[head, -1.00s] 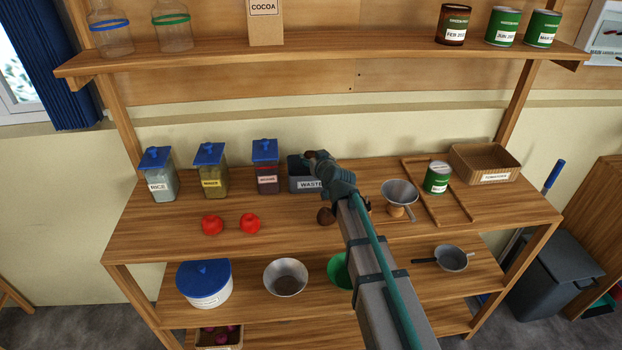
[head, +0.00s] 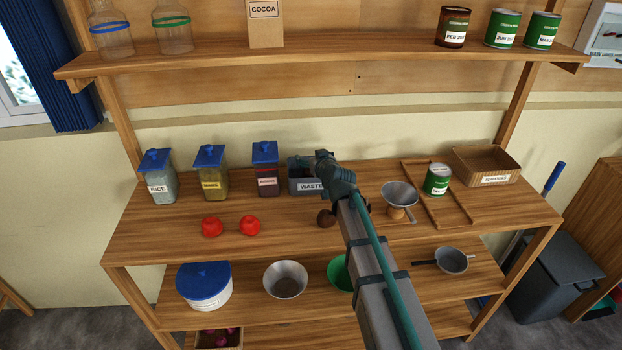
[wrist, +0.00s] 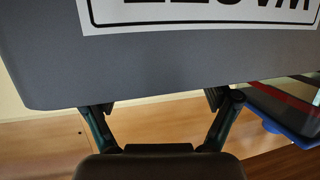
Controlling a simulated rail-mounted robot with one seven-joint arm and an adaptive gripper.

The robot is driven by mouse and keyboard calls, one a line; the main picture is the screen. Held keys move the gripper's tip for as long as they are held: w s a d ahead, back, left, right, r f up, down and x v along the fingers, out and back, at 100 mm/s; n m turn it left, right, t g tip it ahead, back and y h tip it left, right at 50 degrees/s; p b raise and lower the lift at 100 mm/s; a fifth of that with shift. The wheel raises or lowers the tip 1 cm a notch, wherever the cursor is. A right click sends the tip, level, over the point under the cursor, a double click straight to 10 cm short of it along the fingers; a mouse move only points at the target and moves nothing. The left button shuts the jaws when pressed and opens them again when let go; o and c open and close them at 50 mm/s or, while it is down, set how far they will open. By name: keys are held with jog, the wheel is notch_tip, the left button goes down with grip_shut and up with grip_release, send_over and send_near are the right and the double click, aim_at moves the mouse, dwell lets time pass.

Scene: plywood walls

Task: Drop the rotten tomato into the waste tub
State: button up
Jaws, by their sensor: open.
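The grey waste tub (head: 304,186) stands at the back middle of the tabletop, its label facing forward. In the wrist view the tub's wall (wrist: 150,65) fills the top, its label upside down. My gripper (head: 322,158) is at the tub's rim; its fingers (wrist: 160,103) are spread apart, their tips partly hidden behind the wall. No object shows between them. A dark brown round thing (head: 326,217), perhaps the rotten tomato, lies on the tabletop in front of the tub, beside my arm. Two red tomatoes (head: 212,227) lie further left. The tub's inside is mostly hidden.
Jars with blue lids (head: 265,170) stand left of the tub. Right of my arm are a metal funnel (head: 399,194), a green can (head: 438,180) and a tomato crate (head: 486,166). A shelf (head: 330,43) runs above. The tabletop's front left is clear.

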notch_tip(320, 180, up, 9)
dwell(0.4)
jog(key=shift+f, duration=0.1)
